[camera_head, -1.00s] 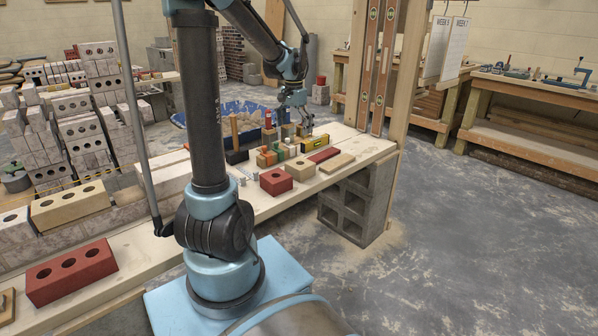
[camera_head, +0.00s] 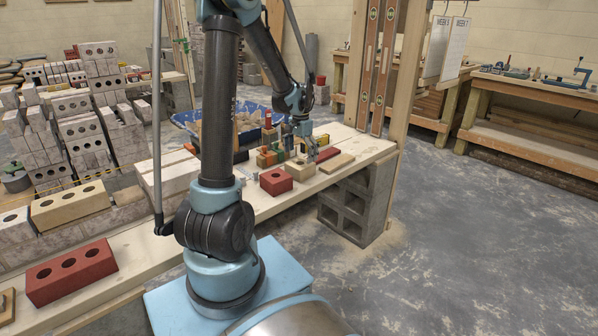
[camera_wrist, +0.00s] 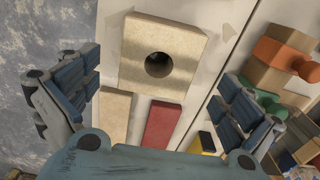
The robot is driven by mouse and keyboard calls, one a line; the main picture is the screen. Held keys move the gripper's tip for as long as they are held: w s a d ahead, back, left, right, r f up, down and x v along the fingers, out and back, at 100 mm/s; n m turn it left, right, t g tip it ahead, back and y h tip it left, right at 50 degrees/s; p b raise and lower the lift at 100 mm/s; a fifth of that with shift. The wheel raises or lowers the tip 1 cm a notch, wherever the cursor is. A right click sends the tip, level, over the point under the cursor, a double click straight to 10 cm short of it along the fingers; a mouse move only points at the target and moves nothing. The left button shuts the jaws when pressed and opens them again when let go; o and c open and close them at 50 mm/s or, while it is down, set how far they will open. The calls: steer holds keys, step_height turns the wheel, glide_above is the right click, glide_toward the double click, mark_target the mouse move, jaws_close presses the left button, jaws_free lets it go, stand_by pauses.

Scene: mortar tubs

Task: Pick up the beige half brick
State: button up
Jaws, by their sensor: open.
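The beige half brick (camera_head: 299,169) lies on the wooden plank bench, beside a red half brick (camera_head: 276,182). In the wrist view the beige half brick (camera_wrist: 190,47) shows its broad face with one round dark hole. My gripper (camera_head: 307,155) is just above and behind it in the head view. In the wrist view my gripper (camera_wrist: 160,72) is open and empty, with one finger on either side of the brick. I cannot tell how high the fingertips are above it.
A flat red piece (camera_wrist: 162,125) and a flat beige piece (camera_wrist: 115,116) lie close to the brick. Orange and green pieces (camera_head: 268,157) crowd the plank to its left. A wooden post (camera_head: 396,70) with levels stands behind right.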

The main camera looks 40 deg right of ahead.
mark_target(300, 163)
steer(key=shift+f, duration=3.15)
steer(key=shift+c, duration=0.2)
steer(key=c, duration=1.8)
